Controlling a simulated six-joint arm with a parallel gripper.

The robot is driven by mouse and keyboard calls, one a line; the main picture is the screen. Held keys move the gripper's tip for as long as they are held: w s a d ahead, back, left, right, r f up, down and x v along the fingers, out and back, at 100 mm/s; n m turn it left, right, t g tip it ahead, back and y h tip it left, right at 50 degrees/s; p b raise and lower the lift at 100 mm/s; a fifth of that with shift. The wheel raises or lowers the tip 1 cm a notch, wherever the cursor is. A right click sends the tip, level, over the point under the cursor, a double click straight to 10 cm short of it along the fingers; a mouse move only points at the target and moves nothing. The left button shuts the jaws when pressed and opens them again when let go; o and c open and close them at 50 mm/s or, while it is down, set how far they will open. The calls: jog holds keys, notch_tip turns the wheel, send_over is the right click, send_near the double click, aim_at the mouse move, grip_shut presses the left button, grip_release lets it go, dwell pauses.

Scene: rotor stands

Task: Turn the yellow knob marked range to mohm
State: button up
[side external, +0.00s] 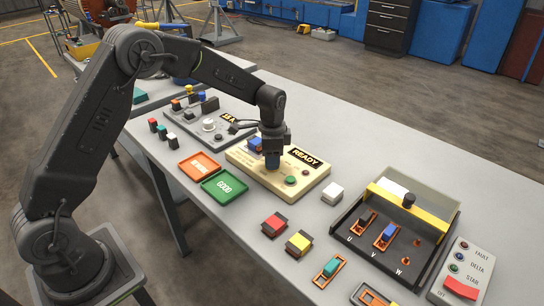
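A beige instrument box (318,177) with a black "READY" label lies on the grey table near the middle. I cannot make out a yellow knob marked range; part of the box top is hidden behind my gripper.
An orange tray (199,166) and a green "GOOD" tray (224,186) lie left of the box. Red and yellow blocks, a white block (332,192) and a dark open case (352,238) with a yellow bar are nearer. A switch panel (466,270) stands at right.

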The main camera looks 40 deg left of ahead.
jog(key=shift+o, duration=1.3)
jog(key=shift+r, duration=0.1)
notch_tip(320, 180, up, 14)
